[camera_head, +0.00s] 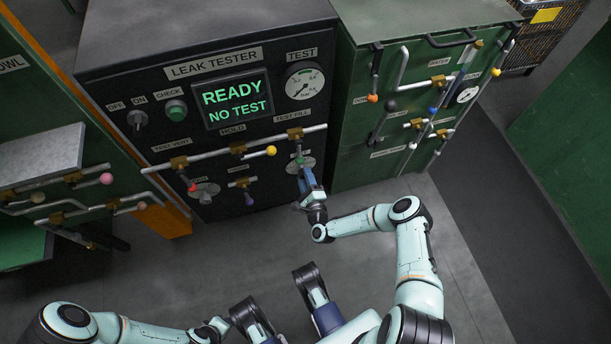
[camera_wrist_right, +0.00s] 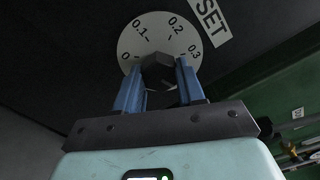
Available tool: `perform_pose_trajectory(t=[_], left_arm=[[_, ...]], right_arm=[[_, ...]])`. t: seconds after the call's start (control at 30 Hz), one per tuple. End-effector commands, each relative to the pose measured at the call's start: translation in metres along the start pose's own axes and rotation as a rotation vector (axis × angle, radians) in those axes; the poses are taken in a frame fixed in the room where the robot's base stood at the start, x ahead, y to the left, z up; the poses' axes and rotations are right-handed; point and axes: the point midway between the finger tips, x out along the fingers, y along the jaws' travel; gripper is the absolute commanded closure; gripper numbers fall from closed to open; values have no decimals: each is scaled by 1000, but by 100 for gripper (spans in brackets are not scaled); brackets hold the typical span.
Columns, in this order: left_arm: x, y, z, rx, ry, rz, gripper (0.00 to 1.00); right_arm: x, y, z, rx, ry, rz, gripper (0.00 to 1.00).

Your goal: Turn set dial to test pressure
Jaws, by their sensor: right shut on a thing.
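I cannot make out the knob's pointer. The TEST gauge (camera_head: 305,83) is above, its needle too small to read surely. The screen (camera_head: 237,104) says READY, NO TEST. My left gripper is out of view.
A silver pipe with brass valves crosses the panel above the dial; a yellow-knobbed lever (camera_head: 271,151) and a red-knobbed lever (camera_head: 192,187) stick out. A green cabinet (camera_head: 350,140) with pipes and levers stands close on the right. The grey floor in front is clear.

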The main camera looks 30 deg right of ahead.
Motion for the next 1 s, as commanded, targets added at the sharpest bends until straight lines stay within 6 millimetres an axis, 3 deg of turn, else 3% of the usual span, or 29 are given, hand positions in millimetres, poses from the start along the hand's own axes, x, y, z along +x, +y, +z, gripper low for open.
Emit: perform_pose_trajectory(t=[0.07, 0.1, 0.17, 0.2, 0.6, 1.0], left_arm=[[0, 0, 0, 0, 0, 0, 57], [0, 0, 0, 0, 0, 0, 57], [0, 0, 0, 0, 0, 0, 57], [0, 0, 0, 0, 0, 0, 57], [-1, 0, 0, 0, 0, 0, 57], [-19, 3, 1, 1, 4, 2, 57]], right_arm=[[0, 0, 0, -13, -1, 1, 98], [0, 0, 0, -14, -1, 1, 52], [0, 0, 0, -15, -1, 1, 32], [0, 0, 0, -15, -1, 1, 30], [-2, 0, 0, -18, 0, 1, 30], [-40, -1, 1, -18, 0, 1, 30]])
